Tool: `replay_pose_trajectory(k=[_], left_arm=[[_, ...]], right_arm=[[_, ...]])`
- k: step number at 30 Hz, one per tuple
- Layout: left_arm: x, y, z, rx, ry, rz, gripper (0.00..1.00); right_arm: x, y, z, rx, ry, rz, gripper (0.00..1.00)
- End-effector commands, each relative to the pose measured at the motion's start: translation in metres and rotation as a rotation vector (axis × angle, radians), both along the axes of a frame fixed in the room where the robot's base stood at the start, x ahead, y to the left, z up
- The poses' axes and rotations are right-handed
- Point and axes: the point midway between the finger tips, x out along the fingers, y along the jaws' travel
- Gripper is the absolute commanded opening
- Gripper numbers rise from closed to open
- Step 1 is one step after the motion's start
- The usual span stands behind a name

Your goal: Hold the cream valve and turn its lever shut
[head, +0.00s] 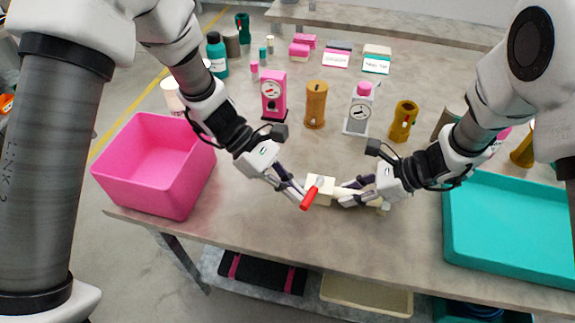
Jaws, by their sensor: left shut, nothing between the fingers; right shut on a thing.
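The cream valve (320,188) is near the front edge of the table, between my two grippers. Its red lever (309,199) points down and to the left in the head view, towards the front edge. My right gripper (345,194) is shut on the valve's right side; its fingers hide part of the valve body. My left gripper (299,193) is shut and empty, with its fingertips close beside the red lever. I cannot tell whether they touch it.
A pink bin (150,165) stands at the left table edge and a teal tray (510,228) lies at the right. Pink (273,95) and grey (358,110) gauge units and brown cylinders (316,104) stand behind my grippers. The table front between bin and tray is mostly clear.

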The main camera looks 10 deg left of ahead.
Motion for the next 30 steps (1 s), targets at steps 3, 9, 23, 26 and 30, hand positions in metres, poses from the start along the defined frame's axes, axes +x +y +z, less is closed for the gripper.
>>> replay_pose_trajectory(k=[3, 9, 23, 26, 30], left_arm=[[-0.004, -0.004, 0.000, 0.001, 0.001, 0.001, 0.00], [-0.008, -0.010, 0.000, 0.001, 0.000, -0.001, 0.00], [-0.010, -0.013, 0.000, 0.000, -0.001, -0.002, 0.00], [-0.010, -0.013, 0.000, 0.000, -0.001, -0.002, 0.00], [-0.010, -0.012, 0.000, 0.000, 0.000, -0.001, 0.00]], right_arm=[[0.000, 0.000, 0.001, 0.001, -0.001, -0.001, 0.00], [0.000, 0.000, 0.001, 0.001, -0.001, -0.001, 0.00], [0.001, 0.000, 0.001, 0.002, -0.001, -0.001, 0.00], [0.001, 0.000, 0.001, 0.002, -0.001, -0.001, 0.00], [0.001, 0.000, 0.001, 0.002, -0.001, -0.001, 0.00]])
